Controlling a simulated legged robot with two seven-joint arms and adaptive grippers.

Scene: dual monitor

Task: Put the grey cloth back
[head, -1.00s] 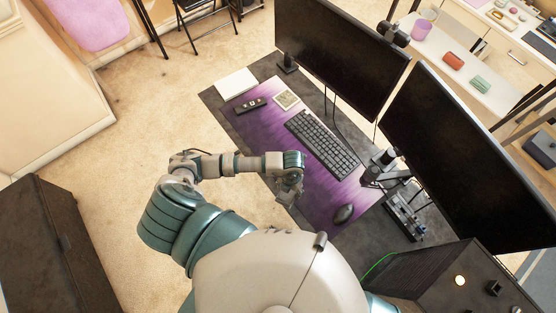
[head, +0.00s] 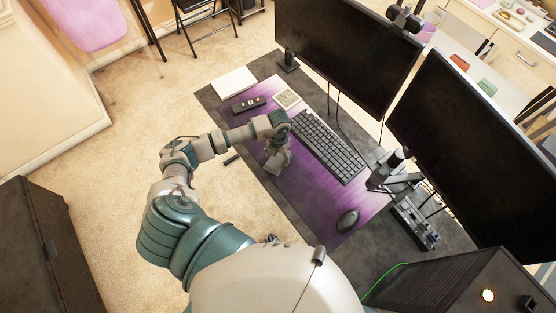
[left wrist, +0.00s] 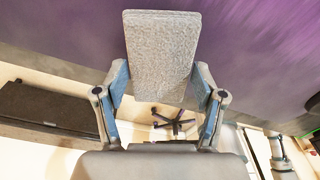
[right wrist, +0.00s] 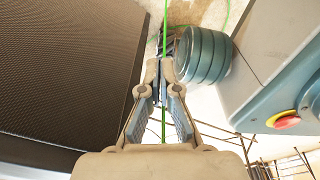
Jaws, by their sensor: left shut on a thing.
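The grey cloth (left wrist: 160,55) is a folded, textured pad between the two fingers of my left gripper, with the purple mat beyond it in the left wrist view. My left gripper (head: 277,163) is shut on it, over the left part of the purple desk mat (head: 310,200), left of the keyboard. In the head view I cannot clearly tell the cloth from the gripper. My right gripper (right wrist: 160,70) has its fingertips drawn close together, with no cloth in it, beside a dark mesh panel; a green cable passes behind it.
The keyboard (head: 328,145), mouse (head: 347,220), remote (head: 248,105), square card (head: 287,99) and white pad (head: 233,83) lie on the desk. Two monitors (head: 345,50) (head: 475,150) and a stand (head: 410,215) line the back. A PC case (head: 450,285) stands at lower right.

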